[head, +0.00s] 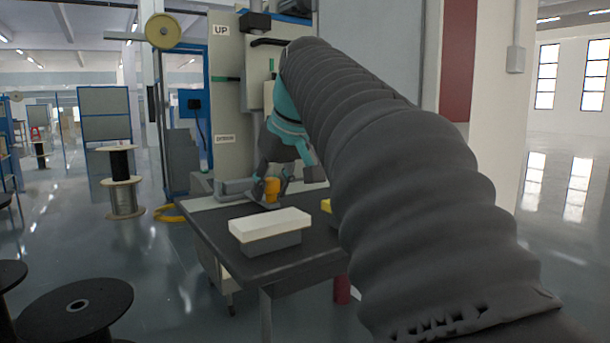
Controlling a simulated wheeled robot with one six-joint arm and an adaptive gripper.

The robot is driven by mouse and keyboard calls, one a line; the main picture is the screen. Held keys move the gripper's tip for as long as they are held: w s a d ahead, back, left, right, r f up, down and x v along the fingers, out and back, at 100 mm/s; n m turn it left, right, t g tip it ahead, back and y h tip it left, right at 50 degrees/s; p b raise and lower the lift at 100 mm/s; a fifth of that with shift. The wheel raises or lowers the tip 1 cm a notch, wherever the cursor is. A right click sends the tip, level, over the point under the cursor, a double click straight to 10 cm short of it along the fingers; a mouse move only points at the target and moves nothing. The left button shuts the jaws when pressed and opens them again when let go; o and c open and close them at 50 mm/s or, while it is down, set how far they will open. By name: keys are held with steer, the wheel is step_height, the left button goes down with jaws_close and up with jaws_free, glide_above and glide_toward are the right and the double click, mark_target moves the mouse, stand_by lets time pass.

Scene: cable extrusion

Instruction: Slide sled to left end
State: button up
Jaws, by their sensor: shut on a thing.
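My gripper (271,183) is low over the back of the dark table (280,266), at the end of my arm. Its two fingers are shut on an orange upright handle (272,190), one finger on each side. The handle appears to belong to the sled, but the sled's body is small and mostly hidden behind the gripper and the white-topped box. A grey bar-like part (234,187) lies to the left of the handle along the back of the table.
A grey box with a white top (270,226) stands on the table in front of the gripper. A yellow object (326,206) shows partly beside my arm. A tall machine panel (228,100) rises behind. Cable spools (76,308) stand on the floor at left.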

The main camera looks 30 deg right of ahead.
steer(key=shift+s+a, duration=0.2)
steer(key=shift+a, duration=2.4)
steer(key=o, duration=0.9)
steer(key=shift+o, duration=0.2)
steer(key=shift+r, duration=0.15)
step_height(320, 180, up, 8)
steer(key=p, duration=0.8)
